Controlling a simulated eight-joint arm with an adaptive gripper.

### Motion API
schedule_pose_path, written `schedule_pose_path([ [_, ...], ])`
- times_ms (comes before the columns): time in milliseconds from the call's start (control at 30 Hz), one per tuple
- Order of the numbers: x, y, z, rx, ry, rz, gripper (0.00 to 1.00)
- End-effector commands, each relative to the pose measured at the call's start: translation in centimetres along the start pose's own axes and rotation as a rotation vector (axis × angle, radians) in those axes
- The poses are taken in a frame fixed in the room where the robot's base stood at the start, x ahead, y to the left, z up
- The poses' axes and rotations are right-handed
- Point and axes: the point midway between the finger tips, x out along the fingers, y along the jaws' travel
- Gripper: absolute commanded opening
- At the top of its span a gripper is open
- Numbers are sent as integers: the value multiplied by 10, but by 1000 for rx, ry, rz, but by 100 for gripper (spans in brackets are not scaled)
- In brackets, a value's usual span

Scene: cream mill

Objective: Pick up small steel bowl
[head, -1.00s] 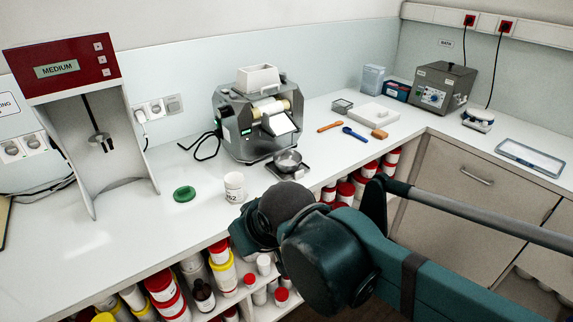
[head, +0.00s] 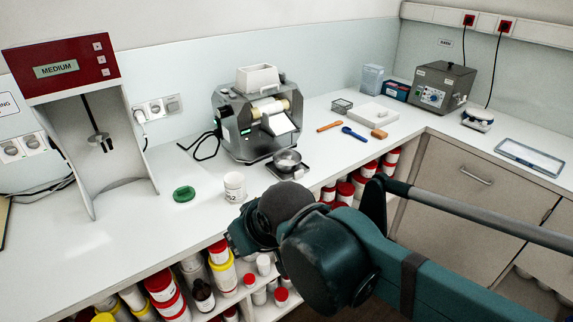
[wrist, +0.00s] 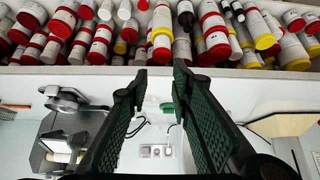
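The small steel bowl (head: 287,158) is a shiny round dish. It sits upright on a small dark square stand (head: 289,173) on the counter, in front of the mill. In the wrist view the bowl (wrist: 66,101) appears left of my fingers, partly cut up by glare and clutter. My gripper (wrist: 160,76) is open, its two green-padded fingers apart with nothing between them. It is clear of the bowl. In the head view my own arm hides the fingers.
The mill (head: 259,125) stands right behind the bowl. A white cup (head: 234,186) and a green lid (head: 184,194) are to its left. A blue spoon (head: 354,133) lies to the right. Shelves of red-lidded jars (head: 166,292) are below the counter edge.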

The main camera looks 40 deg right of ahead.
Motion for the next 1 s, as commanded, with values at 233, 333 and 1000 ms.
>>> schedule_pose_path([
  [233, 0, 0, 0, 0, 0, 0, 57],
  [333, 0, 0, 0, 0, 0, 0, 70],
  [1000, -1, 5, -12, 2, -5, 2, 81],
])
